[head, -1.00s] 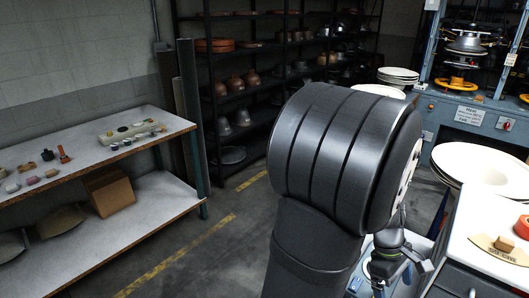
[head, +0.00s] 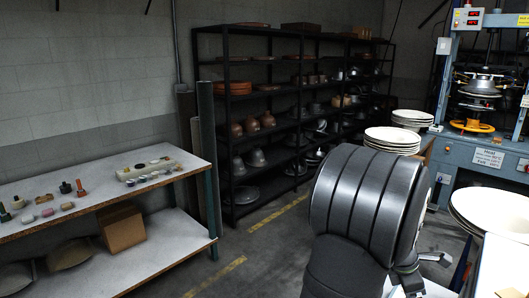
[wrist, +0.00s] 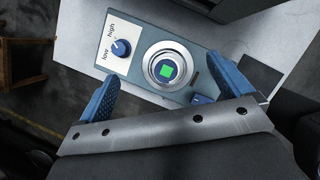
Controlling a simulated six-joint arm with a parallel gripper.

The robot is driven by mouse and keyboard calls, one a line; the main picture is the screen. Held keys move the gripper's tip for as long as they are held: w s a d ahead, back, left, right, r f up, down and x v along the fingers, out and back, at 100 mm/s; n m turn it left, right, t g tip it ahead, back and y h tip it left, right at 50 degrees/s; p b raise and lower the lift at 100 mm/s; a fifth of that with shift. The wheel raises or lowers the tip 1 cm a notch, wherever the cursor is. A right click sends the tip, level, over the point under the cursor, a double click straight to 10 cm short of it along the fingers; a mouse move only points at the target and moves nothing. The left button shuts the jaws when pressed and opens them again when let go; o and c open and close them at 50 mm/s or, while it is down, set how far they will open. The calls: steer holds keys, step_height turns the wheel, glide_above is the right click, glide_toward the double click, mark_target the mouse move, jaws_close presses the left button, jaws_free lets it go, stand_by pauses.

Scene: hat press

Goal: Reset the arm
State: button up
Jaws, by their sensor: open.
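My gripper (wrist: 165,85) is open in the wrist view, its two blue-padded fingers wide apart with nothing held between them. Beyond the fingers is a blue-grey control box (wrist: 122,73) on a light surface. I cannot tell how far the fingers are from the box. In the head view, my dark arm covers the lower middle, and the jaws are not clear there.
A workbench (head: 100,196) with small tools stands at left. Dark shelves (head: 222,128) with metal hat forms stand behind. A blue press (head: 467,148) stands at right, with stacks of pale hat blanks (head: 393,136) beside it. A wooden stool (wrist: 24,55) shows in the wrist view. Some floor is free.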

steer(key=shift+f, duration=1.7)
steer(key=shift+o, duration=0.4)
